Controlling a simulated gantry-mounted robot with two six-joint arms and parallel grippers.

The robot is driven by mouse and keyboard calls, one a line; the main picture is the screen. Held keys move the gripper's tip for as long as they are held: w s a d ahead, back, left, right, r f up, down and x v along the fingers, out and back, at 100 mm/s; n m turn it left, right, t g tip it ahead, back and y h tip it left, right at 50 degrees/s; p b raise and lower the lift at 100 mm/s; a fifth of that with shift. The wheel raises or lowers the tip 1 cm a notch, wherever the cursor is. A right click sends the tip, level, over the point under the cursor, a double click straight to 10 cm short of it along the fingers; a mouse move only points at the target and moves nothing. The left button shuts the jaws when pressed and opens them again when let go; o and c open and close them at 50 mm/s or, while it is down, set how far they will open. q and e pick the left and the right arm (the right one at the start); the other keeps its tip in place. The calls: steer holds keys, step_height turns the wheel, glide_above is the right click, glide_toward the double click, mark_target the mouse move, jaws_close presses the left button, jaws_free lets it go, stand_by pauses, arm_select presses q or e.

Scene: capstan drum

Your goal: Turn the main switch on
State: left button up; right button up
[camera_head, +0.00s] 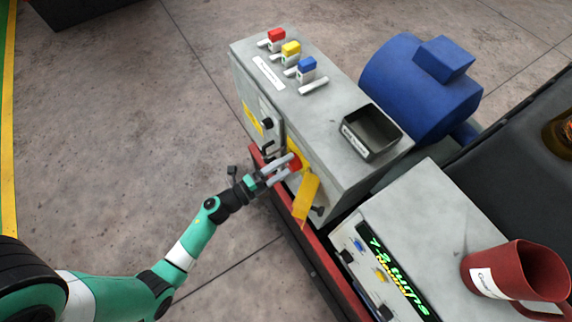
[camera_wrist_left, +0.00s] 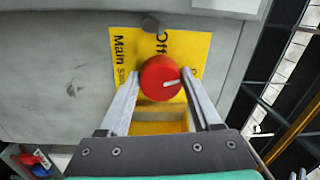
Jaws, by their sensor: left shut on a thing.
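The main switch is a round red knob (camera_wrist_left: 158,76) on a yellow plate (camera_wrist_left: 128,48) lettered "Main S…" and "Off". A short white mark on the knob points to the right in the wrist view. In the head view the knob (camera_head: 295,163) is on the front side of the grey cabinet (camera_head: 334,108). My left gripper (camera_head: 286,168) reaches it from the lower left. Its two fingers (camera_wrist_left: 158,88) are shut on the knob, one on each side. The fingers and palm hide part of the plate. My right gripper is not in view.
A yellow tag (camera_head: 306,199) hangs just right of the knob. A metal latch (camera_head: 271,133) stands out to its left. Red, yellow and blue switches (camera_head: 291,50) and a black tray (camera_head: 371,131) are on the cabinet top. A red mug (camera_head: 512,271) stands on the right-hand console.

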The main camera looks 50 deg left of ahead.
arm_select(q)
steer(key=shift+r+m, duration=0.1)
steer(key=shift+m, duration=1.9)
steer(key=shift+h, duration=0.3)
steer(key=o, duration=1.4)
steer(key=s, duration=0.3)
steer(key=s+a, duration=0.1)
steer(key=s, duration=0.7)
steer(key=shift+s+a+f+p, duration=0.25)
steer(key=shift+a+f+p, duration=0.05)
steer(key=shift+f+p, duration=0.1)
steer(key=shift+w+r, duration=0.1)
